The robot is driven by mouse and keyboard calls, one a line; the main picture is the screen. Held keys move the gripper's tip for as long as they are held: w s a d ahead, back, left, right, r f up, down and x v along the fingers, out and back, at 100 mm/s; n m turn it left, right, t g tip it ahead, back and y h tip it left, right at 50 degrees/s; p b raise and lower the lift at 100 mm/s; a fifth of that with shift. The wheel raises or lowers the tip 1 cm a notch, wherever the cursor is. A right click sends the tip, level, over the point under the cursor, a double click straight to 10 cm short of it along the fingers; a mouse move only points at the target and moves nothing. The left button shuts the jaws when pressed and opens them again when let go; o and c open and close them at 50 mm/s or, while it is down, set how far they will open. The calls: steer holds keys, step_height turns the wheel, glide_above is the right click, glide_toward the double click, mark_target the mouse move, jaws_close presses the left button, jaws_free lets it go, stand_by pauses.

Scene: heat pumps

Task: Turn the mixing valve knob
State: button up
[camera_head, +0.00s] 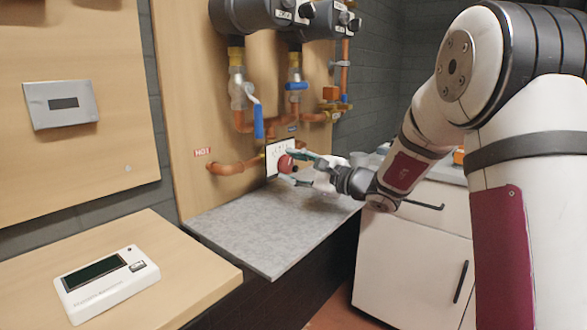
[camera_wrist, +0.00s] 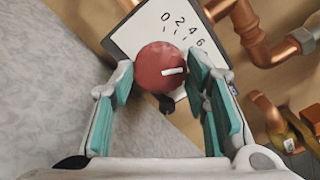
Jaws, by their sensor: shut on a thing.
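The red mixing valve knob (camera_wrist: 160,66) is round with a white pointer mark on its right side. It sits in front of a white dial plate (camera_wrist: 128,36) with the numbers 0, 2, 4 and 6 showing. In the head view the knob (camera_head: 285,164) stands out from the plate (camera_head: 272,157), low on the wooden panel. My gripper (camera_wrist: 160,82) has its teal-padded fingers on either side of the knob and is shut on it. In the head view my gripper (camera_head: 296,163) reaches the knob from the right. The right finger hides part of the dial scale.
Copper pipes (camera_head: 235,168) and a blue-handled valve (camera_head: 258,121) are close above and left of the knob. A grey countertop (camera_head: 265,225) lies below, mostly clear. A white meter (camera_head: 106,283) lies on the wooden table at front left. White cabinets (camera_head: 410,262) stand at right.

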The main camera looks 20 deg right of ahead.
steer(key=o, duration=1.1)
steer(key=shift+o, duration=0.2)
steer(key=v, duration=1.2)
